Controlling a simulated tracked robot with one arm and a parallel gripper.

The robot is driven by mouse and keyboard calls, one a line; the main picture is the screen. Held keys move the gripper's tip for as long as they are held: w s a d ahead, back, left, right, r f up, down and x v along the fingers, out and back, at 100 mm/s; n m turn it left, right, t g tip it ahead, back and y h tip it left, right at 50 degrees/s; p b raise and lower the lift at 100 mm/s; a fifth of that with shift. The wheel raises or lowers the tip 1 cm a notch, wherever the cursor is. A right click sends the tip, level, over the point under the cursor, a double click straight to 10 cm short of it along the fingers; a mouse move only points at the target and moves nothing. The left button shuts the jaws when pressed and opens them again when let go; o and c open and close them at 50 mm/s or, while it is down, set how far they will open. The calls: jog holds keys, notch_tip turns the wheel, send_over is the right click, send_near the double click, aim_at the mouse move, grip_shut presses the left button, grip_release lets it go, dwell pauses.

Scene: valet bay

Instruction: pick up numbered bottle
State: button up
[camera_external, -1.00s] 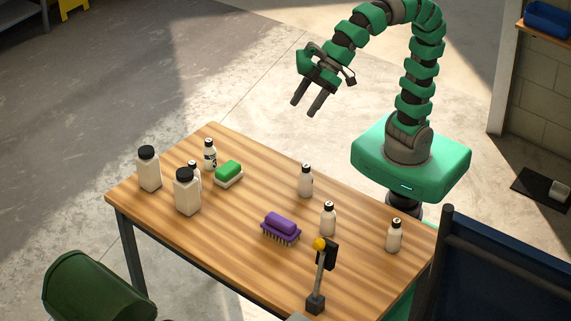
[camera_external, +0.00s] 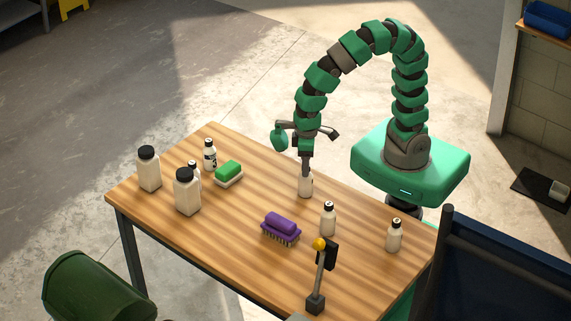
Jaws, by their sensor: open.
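Several small white bottles with black caps stand upright on the wooden table (camera_external: 240,238). My gripper (camera_external: 306,172) points straight down at the bottle (camera_external: 305,186) near the table's far edge. Its jaws are open, with the fingers at the top of that bottle, hiding its cap; I cannot tell if they touch it. No number shows on this bottle. A bottle at the back left (camera_external: 210,156) carries a dark mark like a number. Other small bottles stand at front centre (camera_external: 328,219), at right (camera_external: 394,236) and, partly hidden, at left (camera_external: 194,172).
Two larger white jars (camera_external: 149,170) (camera_external: 187,193) stand at left. A green sponge on a pale dish (camera_external: 229,174), a purple brush (camera_external: 281,228) and a small post with a yellow knob (camera_external: 318,282) are on the table. A dark blue panel (camera_external: 505,268) rises at right.

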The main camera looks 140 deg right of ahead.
aim_at(305, 179)
jog(key=f+b, duration=0.2)
jog(key=f, duration=0.5)
jog(key=shift+w+f, duration=0.15)
jog(key=shift+w, duration=0.05)
jog(key=c, duration=1.2)
